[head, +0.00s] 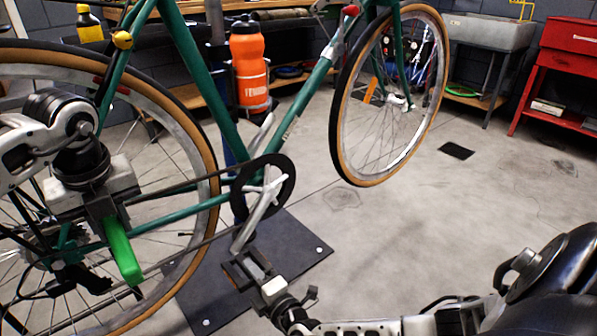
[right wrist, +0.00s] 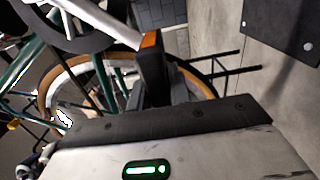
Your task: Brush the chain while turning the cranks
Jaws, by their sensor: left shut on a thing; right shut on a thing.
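A green bicycle (head: 215,95) is held upright, with its chainring (head: 263,187) low in the middle of the head view. The chain (head: 195,245) runs left from the chainring to the rear sprockets (head: 48,245). My left gripper (head: 106,212) is shut on a green brush (head: 120,248), which hangs down over the lower chain run by the rear wheel. Its bristles are hidden, and I cannot tell if they touch the chain. The silver crank (head: 258,205) points down and left. My right gripper (head: 256,277) is shut on the black pedal (head: 240,272), whose orange reflector (right wrist: 149,40) shows in the right wrist view.
A dark stand plate (head: 295,250) lies on the floor under the bike. An orange bottle (head: 249,65) sits on the frame. A grey sink (head: 488,30) and a red cabinet (head: 565,70) stand at the back right. The floor at right is mostly clear.

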